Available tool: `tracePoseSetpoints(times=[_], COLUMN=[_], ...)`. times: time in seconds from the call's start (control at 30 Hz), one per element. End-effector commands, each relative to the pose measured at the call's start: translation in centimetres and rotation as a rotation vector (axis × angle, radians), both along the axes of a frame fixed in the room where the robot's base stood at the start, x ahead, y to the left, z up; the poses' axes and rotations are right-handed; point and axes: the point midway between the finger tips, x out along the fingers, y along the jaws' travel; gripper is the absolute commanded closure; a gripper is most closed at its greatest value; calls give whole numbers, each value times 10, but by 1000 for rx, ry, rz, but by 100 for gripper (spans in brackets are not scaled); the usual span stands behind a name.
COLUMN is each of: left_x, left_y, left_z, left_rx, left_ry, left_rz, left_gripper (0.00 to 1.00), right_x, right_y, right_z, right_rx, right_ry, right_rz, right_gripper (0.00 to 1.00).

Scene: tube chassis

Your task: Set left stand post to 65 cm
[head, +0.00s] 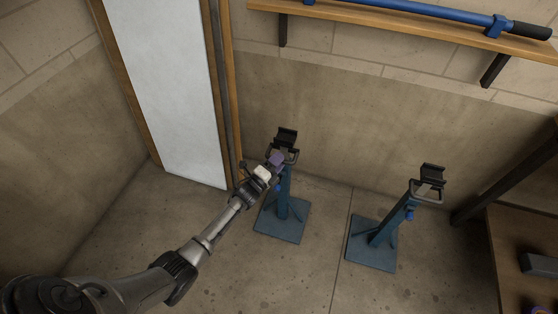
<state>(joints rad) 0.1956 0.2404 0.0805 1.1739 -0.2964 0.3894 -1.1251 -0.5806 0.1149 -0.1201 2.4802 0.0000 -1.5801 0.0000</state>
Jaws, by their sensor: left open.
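The left stand (284,206) is a blue post on a square blue base (281,224), with a black cradle (286,138) on top. My left gripper (275,170) reaches in from the left and is open at the upper part of this post, just below the cradle. It hides part of the post, and I cannot tell if it touches it. A small bright blue part (279,187) shows on the post below the gripper. No height marks are readable. My right gripper is not in view.
A second blue stand (385,226) with a black cradle (431,178) stands to the right. A wooden shelf (400,25) on the wall holds a long blue bar (410,9). A white panel (165,90) is behind my left arm. A brown bench (520,250) is at the right edge.

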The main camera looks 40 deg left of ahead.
Motion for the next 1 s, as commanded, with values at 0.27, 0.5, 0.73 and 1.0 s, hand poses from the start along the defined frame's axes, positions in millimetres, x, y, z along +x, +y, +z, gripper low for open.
tracePoseSetpoints(times=[0.27, 0.5, 0.73, 1.0], left_x=[-50, -94, -121, -131], left_y=[1, 2, 2, 2], left_z=[-6, -15, -21, -23], left_rx=[0, 0, 0, -1], left_ry=[7, 6, 6, 5], left_rz=[1, 1, 1, 0], left_gripper=[58, 58, 58, 58], right_x=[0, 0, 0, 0], right_y=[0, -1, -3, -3], right_z=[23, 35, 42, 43], right_rx=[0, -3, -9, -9], right_ry=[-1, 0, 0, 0], right_rz=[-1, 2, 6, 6], right_gripper=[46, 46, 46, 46])
